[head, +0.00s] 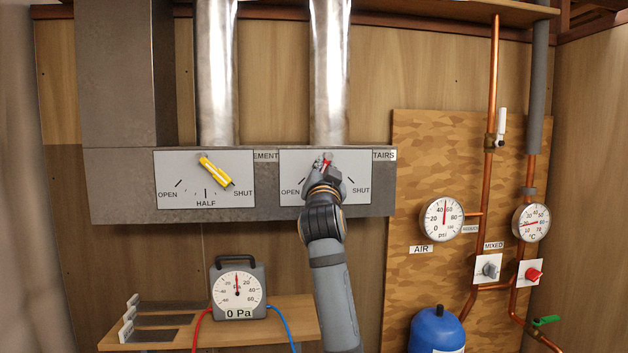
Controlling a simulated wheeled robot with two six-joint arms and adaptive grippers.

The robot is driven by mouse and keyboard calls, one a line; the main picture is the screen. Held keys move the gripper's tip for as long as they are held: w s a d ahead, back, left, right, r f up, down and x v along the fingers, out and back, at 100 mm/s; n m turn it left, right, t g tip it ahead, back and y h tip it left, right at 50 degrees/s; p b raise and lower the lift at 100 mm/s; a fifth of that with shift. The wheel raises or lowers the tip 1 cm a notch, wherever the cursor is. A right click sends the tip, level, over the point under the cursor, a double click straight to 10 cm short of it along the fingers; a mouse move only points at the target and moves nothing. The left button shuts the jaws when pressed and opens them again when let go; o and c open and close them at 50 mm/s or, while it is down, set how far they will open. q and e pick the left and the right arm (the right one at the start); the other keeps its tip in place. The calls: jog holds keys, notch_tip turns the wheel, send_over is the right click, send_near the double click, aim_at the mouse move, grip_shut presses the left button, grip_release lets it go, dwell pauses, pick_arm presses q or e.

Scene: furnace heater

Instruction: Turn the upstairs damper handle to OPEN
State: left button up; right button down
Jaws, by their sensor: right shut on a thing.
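The upstairs damper plate (291,170) is on the grey duct, under the right-hand metal pipe. Its OPEN and SHUT marks show left and right; its lower middle is hidden behind my gripper. My right gripper (325,168) is at the plate, shut on the upstairs damper handle. Only a small red bit of the handle (326,163) shows between the fingers, so I cannot tell where it points. My left gripper is not in view.
The basement damper's yellow handle (216,172) is at the left, pointing down-right towards SHUT. A pressure gauge (238,287) reading 0 Pa stands on a wooden shelf (290,307) below. Copper pipes (491,90), dials and a blue tank (436,332) are at the right.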

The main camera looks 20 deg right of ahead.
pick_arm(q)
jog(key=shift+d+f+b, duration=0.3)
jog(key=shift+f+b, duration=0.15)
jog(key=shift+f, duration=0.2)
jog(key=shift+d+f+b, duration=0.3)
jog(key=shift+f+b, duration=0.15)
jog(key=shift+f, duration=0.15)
pick_arm(e)
jog(key=shift+a+r+m+g+h, duration=0.1)
jog(key=shift+r+m+g+h, duration=0.15)
jog(key=shift+m, duration=0.65)
jog(key=shift+a+r+m+g+h, duration=0.15)
jog(key=shift+m+g+h, duration=0.2)
jog(key=shift+m, duration=0.55)
jog(key=shift+a+r+m+g+h, duration=0.1)
jog(key=shift+r+m+g+h, duration=0.15)
jog(key=shift+m, duration=0.65)
jog(key=c, duration=1.7)
grip_release()
jog(key=shift+o, duration=1.2)
jog(key=shift+w+f, duration=0.1)
jog(key=shift+f, duration=0.05)
jog(key=shift+o, duration=0.7)
jog(key=shift+w+f, duration=0.15)
jog(key=shift+w, duration=0.1)
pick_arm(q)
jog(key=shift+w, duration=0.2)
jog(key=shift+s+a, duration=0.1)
pick_arm(e)
jog(key=shift+s, duration=0.1)
